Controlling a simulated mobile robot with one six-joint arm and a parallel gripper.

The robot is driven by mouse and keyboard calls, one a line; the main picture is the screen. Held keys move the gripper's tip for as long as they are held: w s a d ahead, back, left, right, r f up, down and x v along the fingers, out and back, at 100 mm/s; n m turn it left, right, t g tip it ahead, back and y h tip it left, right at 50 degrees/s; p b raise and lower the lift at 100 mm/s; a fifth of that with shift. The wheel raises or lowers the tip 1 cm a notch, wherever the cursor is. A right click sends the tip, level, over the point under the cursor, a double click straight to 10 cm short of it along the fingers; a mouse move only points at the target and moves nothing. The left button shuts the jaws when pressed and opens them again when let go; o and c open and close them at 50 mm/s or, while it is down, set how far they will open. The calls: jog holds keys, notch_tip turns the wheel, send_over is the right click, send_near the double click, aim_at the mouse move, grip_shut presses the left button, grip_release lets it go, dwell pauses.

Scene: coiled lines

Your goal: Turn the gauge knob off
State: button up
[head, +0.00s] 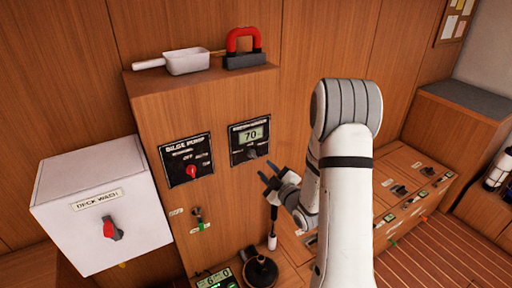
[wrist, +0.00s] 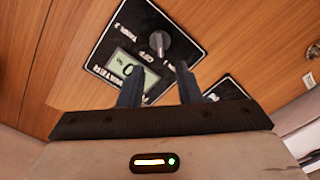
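The gauge panel (head: 250,140) is a black plate on the wooden cabinet front, with a lit display that reads 70. Its small grey knob (head: 252,153) sits below the display. In the wrist view the knob (wrist: 160,42) shows upside down, near labels reading OFF and TANK 2; I cannot tell exactly where it points. My gripper (head: 268,172) is open and empty, below and slightly right of the knob in the head view. In the wrist view its two fingers (wrist: 159,75) stand apart, with the knob beyond the tips and between their directions. No contact shows.
A bilge pump panel (head: 187,160) with a red knob is left of the gauge. A white deck wash box (head: 100,205) juts out at left. A scoop (head: 187,62) and a red-handled block (head: 243,50) sit on the cabinet top. Low switch consoles (head: 405,185) stand right.

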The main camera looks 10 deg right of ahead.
aim_at(254, 156)
jog(key=p+x, duration=0.2)
jog(key=x, duration=0.5)
jog(key=shift+w+a+f+p, duration=0.1)
jog(key=shift+w+p, duration=0.2)
grip_shut()
